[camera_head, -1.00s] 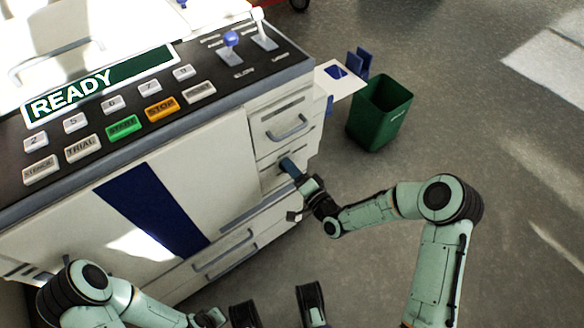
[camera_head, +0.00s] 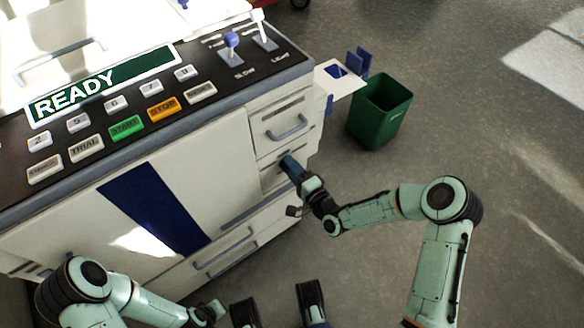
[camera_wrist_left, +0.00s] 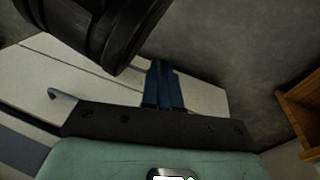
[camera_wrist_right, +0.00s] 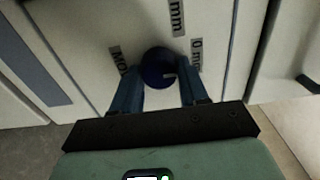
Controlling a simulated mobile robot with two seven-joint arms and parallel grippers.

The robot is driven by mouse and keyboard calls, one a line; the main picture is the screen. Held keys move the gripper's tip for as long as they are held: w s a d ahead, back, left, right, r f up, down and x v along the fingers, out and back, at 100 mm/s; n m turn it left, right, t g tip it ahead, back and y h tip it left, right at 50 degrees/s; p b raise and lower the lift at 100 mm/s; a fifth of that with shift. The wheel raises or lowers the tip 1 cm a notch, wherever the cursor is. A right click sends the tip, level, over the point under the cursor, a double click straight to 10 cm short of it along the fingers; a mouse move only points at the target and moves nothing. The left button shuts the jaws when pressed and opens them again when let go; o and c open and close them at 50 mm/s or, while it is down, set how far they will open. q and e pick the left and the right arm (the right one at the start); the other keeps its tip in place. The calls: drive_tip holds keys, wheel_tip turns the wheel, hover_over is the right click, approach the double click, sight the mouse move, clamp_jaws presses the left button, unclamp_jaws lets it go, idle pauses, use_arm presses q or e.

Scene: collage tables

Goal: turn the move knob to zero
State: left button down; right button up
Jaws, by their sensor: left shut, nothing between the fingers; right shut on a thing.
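The move knob (camera_wrist_right: 156,66) is a dark blue round knob on the machine's pale front panel. My right gripper (camera_wrist_right: 160,84) is shut on it, one blue finger on each side. A small white mark shows on the knob's right side, toward the label reading "0 mm" (camera_wrist_right: 196,55). I cannot tell whether they line up exactly. In the head view my right gripper (camera_head: 287,163) reaches the panel below the drawer and hides the knob. My left gripper (camera_wrist_left: 162,68) is shut and empty, away from the knob; its fingers show together in the left wrist view.
The machine's top carries buttons, a READY display (camera_head: 100,84) and two levers. A drawer handle (camera_head: 287,128) sits above my right gripper. A green bin (camera_head: 380,110) stands on the floor at right, beside a white side tray (camera_head: 338,80). Open floor lies beyond.

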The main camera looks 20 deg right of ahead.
drive_tip(key=shift+a, duration=0.1)
drive_tip(key=o, duration=1)
drive_tip(key=shift+o, duration=0.2)
drive_tip(key=shift+s, duration=0.1)
use_arm(q)
drive_tip(key=shift+t, duration=0.3)
drive_tip(key=r+p, duration=0.1)
drive_tip(key=w+d+r, duration=0.1)
drive_tip(key=r+p, duration=0.1)
drive_tip(key=r, duration=0.1)
drive_tip(key=shift+w+d+p, duration=0.15)
drive_tip(key=shift+d+p, duration=0.05)
drive_tip(key=shift+p, duration=0.15)
use_arm(e)
drive_tip(key=v, duration=1.3)
drive_tip(key=shift+s, duration=0.1)
